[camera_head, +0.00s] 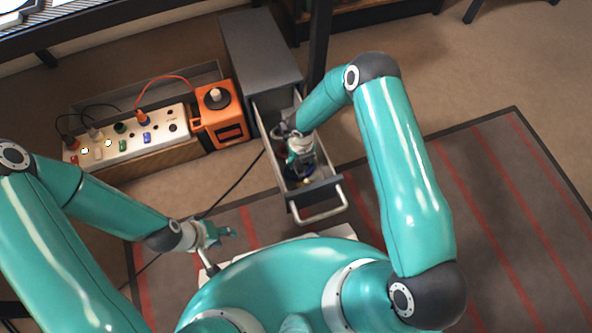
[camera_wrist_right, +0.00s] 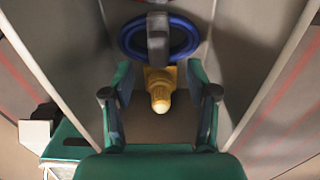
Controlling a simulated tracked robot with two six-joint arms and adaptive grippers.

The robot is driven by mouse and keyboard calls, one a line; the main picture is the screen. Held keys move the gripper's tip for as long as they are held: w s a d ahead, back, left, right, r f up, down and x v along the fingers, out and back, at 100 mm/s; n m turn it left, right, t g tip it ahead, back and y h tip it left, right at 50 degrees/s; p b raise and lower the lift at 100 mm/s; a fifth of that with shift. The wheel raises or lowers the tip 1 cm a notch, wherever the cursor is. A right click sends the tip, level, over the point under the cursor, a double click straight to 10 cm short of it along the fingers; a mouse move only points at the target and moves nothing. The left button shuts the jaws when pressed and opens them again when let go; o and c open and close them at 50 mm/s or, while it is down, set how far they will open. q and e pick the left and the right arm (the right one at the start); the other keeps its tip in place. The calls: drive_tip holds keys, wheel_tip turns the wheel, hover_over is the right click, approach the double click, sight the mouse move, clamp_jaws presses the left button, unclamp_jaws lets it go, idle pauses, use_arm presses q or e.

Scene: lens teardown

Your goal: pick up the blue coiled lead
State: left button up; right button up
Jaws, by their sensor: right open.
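The blue coiled lead (camera_wrist_right: 185,37) lies in the open drawer (camera_head: 330,184). In the right wrist view it is a dark blue ring crossed by a grey band, with a yellow end piece (camera_wrist_right: 160,88) pointing towards me. In the head view only bits of blue show beneath my right gripper (camera_head: 301,172). That gripper reaches down into the drawer, and its open fingers (camera_wrist_right: 158,76) stand on either side of the yellow end, apart from it. My left gripper (camera_head: 224,233) is outside the drawer, to its lower left; its jaws are too small to read.
The drawer's side walls stand close on both sides of my right gripper, with its handle (camera_head: 322,210) at the front. The grey cabinet (camera_head: 260,50) is behind. An orange box (camera_head: 222,122) and a white socket panel (camera_head: 125,148) stand to the left. A striped mat (camera_head: 500,200) lies clear at right.

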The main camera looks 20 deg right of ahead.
drive_tip(key=f, duration=0.1)
drive_tip(key=f+b, duration=0.1)
drive_tip(key=f, duration=0.1)
drive_tip(key=f+b, duration=0.1)
drive_tip(key=f, duration=0.1)
drive_tip(key=shift+w, duration=0.35)
drive_tip(key=shift+r, duration=0.1)
clamp_jaws()
